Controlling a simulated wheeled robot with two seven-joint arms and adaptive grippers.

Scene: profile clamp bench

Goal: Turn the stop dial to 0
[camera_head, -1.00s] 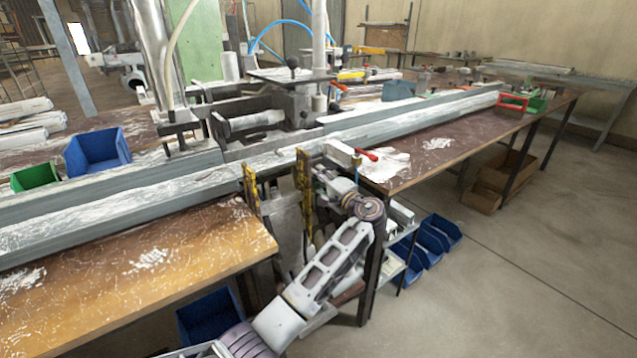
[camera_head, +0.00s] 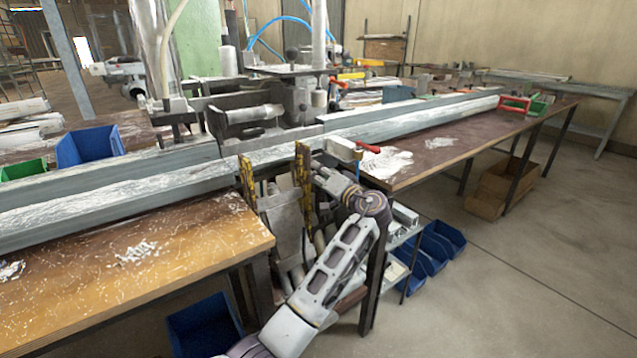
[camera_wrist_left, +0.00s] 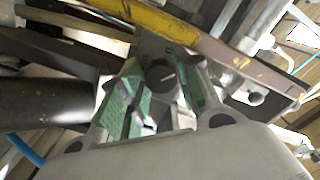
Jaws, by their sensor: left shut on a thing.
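The stop dial (camera_wrist_left: 158,74) shows in the left wrist view as a dark round knob with a short pale mark on its face. It sits between the green finger pads of my left gripper (camera_wrist_left: 160,90), which is shut on it. No number on a scale is readable. In the head view my left gripper (camera_head: 325,182) is at the yellow-and-black upright (camera_head: 303,185) under the rail, and the dial is hidden there. My right gripper is not in view.
A long grey profile rail (camera_head: 120,198) runs across the bench above my gripper. A red-handled clamp (camera_head: 367,147) is just above my wrist. A second yellow upright (camera_head: 247,183) stands to the left.

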